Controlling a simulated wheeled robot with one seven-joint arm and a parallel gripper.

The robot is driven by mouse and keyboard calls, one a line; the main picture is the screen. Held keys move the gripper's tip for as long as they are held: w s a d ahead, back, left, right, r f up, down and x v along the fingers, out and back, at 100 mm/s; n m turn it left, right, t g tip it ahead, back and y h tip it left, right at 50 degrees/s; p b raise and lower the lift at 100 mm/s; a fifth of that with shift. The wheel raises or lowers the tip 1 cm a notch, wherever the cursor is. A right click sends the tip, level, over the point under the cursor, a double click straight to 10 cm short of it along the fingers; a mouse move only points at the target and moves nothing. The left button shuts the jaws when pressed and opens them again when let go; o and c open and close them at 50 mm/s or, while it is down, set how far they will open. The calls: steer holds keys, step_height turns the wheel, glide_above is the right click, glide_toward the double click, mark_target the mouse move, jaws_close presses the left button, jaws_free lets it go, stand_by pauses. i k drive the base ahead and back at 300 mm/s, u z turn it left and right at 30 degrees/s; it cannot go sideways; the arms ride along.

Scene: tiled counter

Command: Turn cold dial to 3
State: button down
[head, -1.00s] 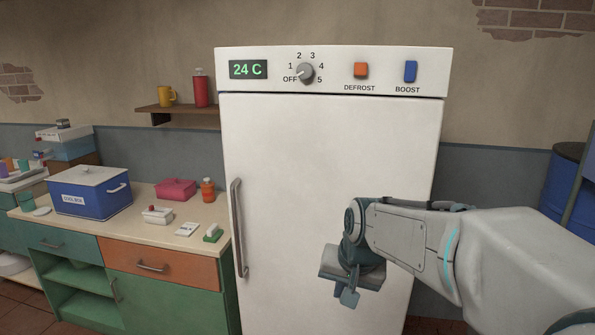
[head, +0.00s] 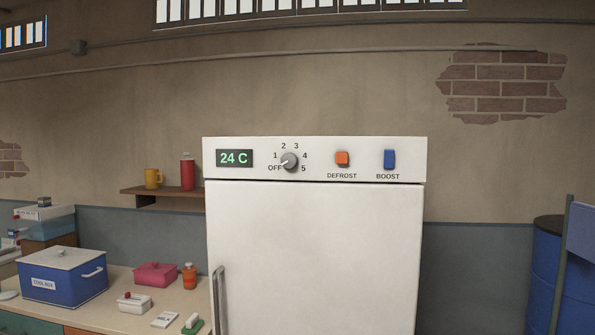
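The cold dial (head: 290,161) is a round grey knob on the white panel (head: 408,166) at the top of the fridge. Its pale pointer mark faces left, toward OFF. The labels OFF and 1 to 5 run around it, with 3 just above and right of the knob. The green display (head: 234,158) left of it reads 24 C. My gripper is not in view now.
Right of the dial are the orange DEFROST button (head: 342,158) and the blue BOOST switch (head: 389,159). The fridge door (head: 310,255) is closed, its handle (head: 219,300) at left. A counter with a blue cool box (head: 62,277) stands left; a blue barrel (head: 545,280) stands right.

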mark_target(289, 160)
steer(key=z, duration=0.35)
steer(key=k, duration=0.5)
steer(key=z, duration=0.95)
steer(key=i, duration=0.65)
steer(key=u, duration=0.9)
steer(key=i, duration=0.55)
steer(key=u, duration=0.65)
